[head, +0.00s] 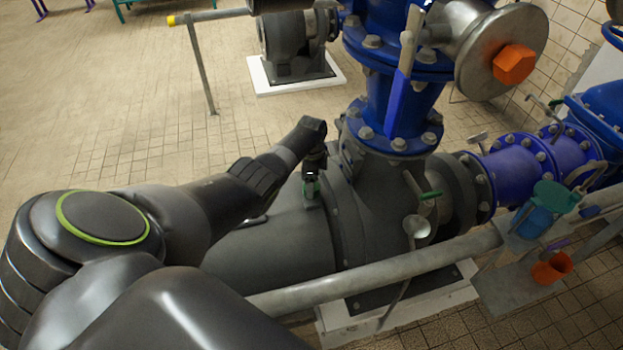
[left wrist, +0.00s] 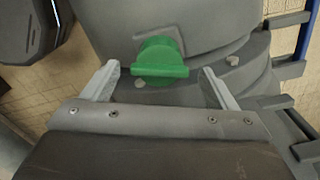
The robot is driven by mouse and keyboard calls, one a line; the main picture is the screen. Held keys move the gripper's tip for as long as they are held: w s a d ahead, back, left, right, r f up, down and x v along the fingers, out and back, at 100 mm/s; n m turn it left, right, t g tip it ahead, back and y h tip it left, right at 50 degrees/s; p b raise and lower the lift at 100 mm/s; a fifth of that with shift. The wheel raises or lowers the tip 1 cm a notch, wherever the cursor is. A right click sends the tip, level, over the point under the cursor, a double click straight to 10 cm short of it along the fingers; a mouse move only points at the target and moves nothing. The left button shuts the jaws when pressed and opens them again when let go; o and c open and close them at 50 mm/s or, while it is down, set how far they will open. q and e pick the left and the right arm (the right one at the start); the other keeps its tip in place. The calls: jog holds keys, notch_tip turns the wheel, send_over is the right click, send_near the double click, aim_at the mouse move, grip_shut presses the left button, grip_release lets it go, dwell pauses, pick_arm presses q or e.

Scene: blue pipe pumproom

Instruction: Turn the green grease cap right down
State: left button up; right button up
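The green grease cap (left wrist: 158,58) shows in the left wrist view, with a flat green bar across its front. It sits on the grey pump casing, near a round bolt. My left gripper (left wrist: 160,69) is open, with one pale finger on each side of the cap and clear gaps to it. In the head view my left arm reaches in from the left, and the left gripper (head: 312,185) points down at the casing. A small bit of green shows there, mostly hidden by the gripper. My right gripper is not in view.
A grey pipe rail (head: 375,275) runs in front of the pump. A blue flanged pipe (head: 400,100) rises behind the gripper. An orange cup (head: 551,267) sits further right. Tiled floor (head: 110,110) is free at the left.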

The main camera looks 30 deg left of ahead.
pick_arm(q)
jog(key=shift+r, duration=0.5)
notch_tip(320, 180, up, 5)
jog(key=shift+r+p, duration=0.15)
jog(key=shift+p, duration=0.85)
notch_tip(320, 180, up, 11)
